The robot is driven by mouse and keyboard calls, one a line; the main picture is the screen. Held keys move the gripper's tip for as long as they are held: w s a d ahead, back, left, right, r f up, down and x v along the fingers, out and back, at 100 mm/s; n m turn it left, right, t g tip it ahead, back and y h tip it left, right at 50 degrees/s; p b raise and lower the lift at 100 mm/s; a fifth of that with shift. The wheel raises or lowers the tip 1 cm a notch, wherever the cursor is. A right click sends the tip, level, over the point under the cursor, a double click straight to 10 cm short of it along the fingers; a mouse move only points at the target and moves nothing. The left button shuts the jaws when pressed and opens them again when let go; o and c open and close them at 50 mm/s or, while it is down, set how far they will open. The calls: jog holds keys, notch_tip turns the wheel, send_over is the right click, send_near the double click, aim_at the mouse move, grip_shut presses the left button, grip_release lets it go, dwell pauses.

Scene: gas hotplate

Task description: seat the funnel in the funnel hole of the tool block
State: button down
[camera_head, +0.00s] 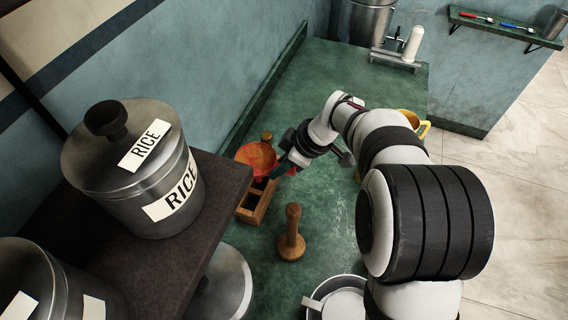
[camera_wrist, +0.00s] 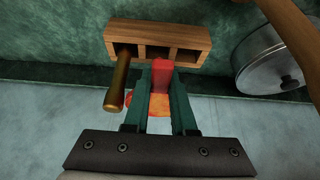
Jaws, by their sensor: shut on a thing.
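The funnel (camera_head: 256,156) shows as an orange-red bowl beside my gripper (camera_head: 279,172) in the head view. In the wrist view my gripper (camera_wrist: 161,88) has its two green fingers closed on a red part of the funnel (camera_wrist: 162,72); an orange part shows below, between the fingers. The wooden tool block (camera_head: 247,214) is just below the funnel in the head view. In the wrist view the tool block (camera_wrist: 190,31) shows its square openings, and the red part overlaps its edge near the middle opening. The spout is hidden, and I cannot tell whether it is inside a hole.
A brass rod (camera_wrist: 119,82) stands out of the block's left opening in the wrist view. A wooden tamper (camera_head: 291,238) stands close by on the green counter (camera_head: 330,218). A steel pot (camera_wrist: 268,62) is right of the block. A shelf with rice canisters (camera_head: 135,170) stands left.

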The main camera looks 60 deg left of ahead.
jog(key=shift+f, duration=2.4)
jog(key=shift+f, duration=0.55)
jog(key=c, duration=0.7)
grip_release()
jog(key=shift+o, duration=0.2)
